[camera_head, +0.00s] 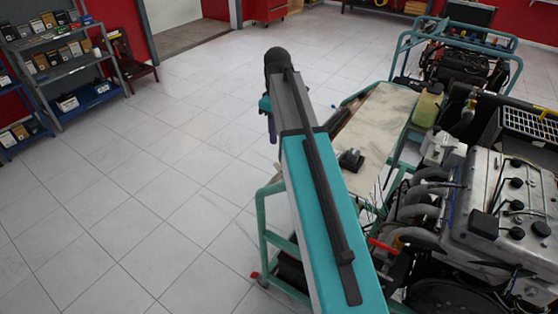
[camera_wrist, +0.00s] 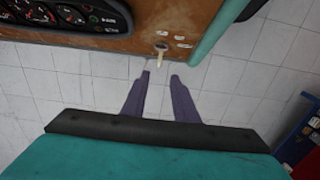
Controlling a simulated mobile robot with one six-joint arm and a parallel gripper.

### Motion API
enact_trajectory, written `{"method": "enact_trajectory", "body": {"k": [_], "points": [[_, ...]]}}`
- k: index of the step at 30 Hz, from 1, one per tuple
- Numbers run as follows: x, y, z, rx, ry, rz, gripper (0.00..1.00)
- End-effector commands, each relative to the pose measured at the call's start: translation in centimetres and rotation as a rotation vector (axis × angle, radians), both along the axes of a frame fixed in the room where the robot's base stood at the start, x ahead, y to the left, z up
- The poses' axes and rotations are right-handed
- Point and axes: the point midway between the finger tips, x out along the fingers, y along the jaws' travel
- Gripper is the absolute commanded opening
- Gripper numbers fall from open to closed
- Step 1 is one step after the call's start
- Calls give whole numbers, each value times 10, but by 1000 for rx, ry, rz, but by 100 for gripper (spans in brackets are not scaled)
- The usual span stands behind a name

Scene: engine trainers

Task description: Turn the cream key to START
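The cream key (camera_wrist: 160,55) sits in a round metal switch on the brown wooden panel (camera_wrist: 120,44), near the panel's lower edge in the wrist view. Small white labels (camera_wrist: 181,38) surround the switch; their words are too small to read. My gripper (camera_wrist: 160,76) is open and empty, its two purple fingers pointing toward the panel. The key lies in line with the gap between the fingertips, just beyond them in the picture, and appears untouched. In the head view my gripper (camera_head: 272,129) shows only partly below the arm's end; the key is hidden there.
A black gauge cluster (camera_wrist: 70,17) is on the panel to the left of the key. A teal frame tube (camera_wrist: 217,31) runs close on the right. In the head view, a grey engine (camera_head: 510,205) stands at right, and open tiled floor (camera_head: 150,190) lies at left.

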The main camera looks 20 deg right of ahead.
Motion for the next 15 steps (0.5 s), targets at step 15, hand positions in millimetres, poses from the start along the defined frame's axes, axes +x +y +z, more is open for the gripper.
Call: {"method": "enact_trajectory", "body": {"k": [15], "points": [[-1,2,4,-4,2,9,27]]}}
